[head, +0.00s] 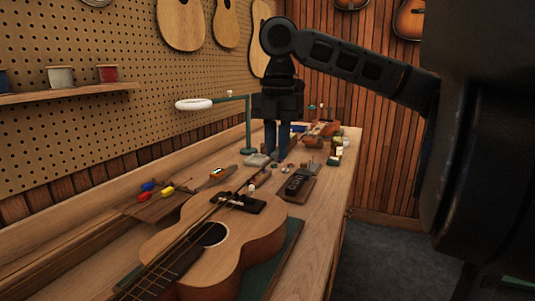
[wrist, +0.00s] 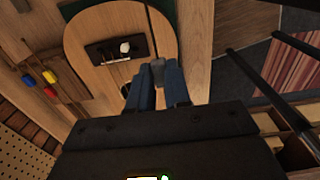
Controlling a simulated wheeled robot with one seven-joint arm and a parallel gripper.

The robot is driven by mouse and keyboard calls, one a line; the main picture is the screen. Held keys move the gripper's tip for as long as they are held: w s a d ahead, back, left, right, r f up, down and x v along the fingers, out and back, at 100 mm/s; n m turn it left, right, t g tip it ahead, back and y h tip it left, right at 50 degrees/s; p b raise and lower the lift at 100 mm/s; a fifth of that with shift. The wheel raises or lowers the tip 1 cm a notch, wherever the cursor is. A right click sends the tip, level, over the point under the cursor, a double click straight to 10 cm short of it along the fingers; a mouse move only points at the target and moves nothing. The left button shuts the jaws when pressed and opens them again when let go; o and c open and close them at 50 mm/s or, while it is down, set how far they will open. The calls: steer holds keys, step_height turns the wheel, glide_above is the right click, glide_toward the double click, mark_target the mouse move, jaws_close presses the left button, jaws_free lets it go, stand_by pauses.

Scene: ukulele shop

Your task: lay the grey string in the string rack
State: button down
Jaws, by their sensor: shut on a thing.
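My gripper (head: 277,158) points down over the workbench, beyond the ukulele's bridge end. In the wrist view its two blue fingers (wrist: 160,82) are close together with a small grey piece, the grey string (wrist: 158,68), between their tips. In the head view the fingers hide it. The ukulele (head: 212,236) lies face up on the bench, its dark bridge (head: 238,202) towards my gripper; its body also shows in the wrist view (wrist: 95,18). A dark flat holder with pale marks (head: 297,186) lies right of the gripper; I cannot tell whether it is the string rack.
Tools with red, blue and yellow handles (head: 150,190) lie left of the ukulele. Several small items (head: 337,150) and another instrument (head: 322,130) crowd the far bench. The bench's right edge drops to the floor.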

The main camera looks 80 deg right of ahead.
steer(key=shift+r+p, duration=2)
steer(key=shift+r, duration=0.35)
